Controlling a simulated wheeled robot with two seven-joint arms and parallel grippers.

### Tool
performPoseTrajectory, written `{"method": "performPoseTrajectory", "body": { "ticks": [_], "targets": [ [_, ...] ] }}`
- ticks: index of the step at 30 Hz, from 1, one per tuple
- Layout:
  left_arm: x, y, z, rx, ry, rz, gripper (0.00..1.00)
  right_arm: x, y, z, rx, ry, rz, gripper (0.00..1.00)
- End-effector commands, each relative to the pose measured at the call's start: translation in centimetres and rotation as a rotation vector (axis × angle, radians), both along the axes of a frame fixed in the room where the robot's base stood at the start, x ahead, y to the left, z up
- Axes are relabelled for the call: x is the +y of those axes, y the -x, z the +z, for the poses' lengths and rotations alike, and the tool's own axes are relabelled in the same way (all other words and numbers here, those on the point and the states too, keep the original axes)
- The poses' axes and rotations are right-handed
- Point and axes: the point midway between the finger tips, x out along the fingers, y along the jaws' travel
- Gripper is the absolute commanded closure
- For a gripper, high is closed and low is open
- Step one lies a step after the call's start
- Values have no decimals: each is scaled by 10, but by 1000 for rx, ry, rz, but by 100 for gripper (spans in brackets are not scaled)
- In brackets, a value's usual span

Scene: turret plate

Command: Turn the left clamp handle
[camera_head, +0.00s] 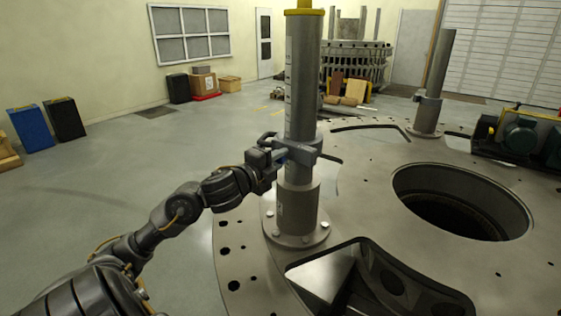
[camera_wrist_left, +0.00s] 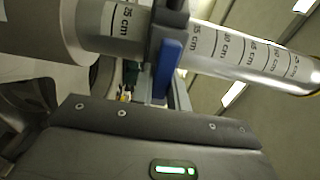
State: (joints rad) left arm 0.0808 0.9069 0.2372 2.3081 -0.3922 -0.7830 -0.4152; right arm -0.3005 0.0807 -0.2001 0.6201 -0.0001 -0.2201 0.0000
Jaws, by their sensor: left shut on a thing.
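The left clamp (camera_head: 304,149) is a grey collar around the tall grey post (camera_head: 300,90), a little above its thicker base. In the left wrist view the post (camera_wrist_left: 230,50) carries a cm scale, and the dark clamp (camera_wrist_left: 168,18) crosses it. The blue clamp handle (camera_wrist_left: 168,62) shows there beside the post. My left gripper (camera_head: 279,157) is at the clamp's left side, shut on the handle. The fingertips' contact with the handle is mostly hidden. My right gripper is not in view.
The post stands bolted on a large round metal plate (camera_head: 375,165) with a big round hole and an opening in front. Another post (camera_head: 435,80) with a clamp stands at the back right. A green motor unit (camera_head: 520,135) is at the right edge.

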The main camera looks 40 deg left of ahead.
Motion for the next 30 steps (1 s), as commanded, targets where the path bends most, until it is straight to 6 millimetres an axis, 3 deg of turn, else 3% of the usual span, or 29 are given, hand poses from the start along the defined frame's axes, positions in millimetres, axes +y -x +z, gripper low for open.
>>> {"method": "performPoseTrajectory", "body": {
  "ticks": [11, 12, 16, 25, 30],
  "targets": [
    [0, 0, 1, -1, -5, 1, 100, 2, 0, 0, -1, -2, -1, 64],
    [0, 0, 1, -1, -5, 1, 78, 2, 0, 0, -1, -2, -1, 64],
    [0, 0, 0, 0, -4, 1, 62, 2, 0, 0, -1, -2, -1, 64],
    [0, 1, 0, 0, -4, 0, 62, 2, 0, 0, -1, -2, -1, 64],
    [0, 14, -2, 2, -6, 1, 62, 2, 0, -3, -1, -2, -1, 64]
  ]
}}
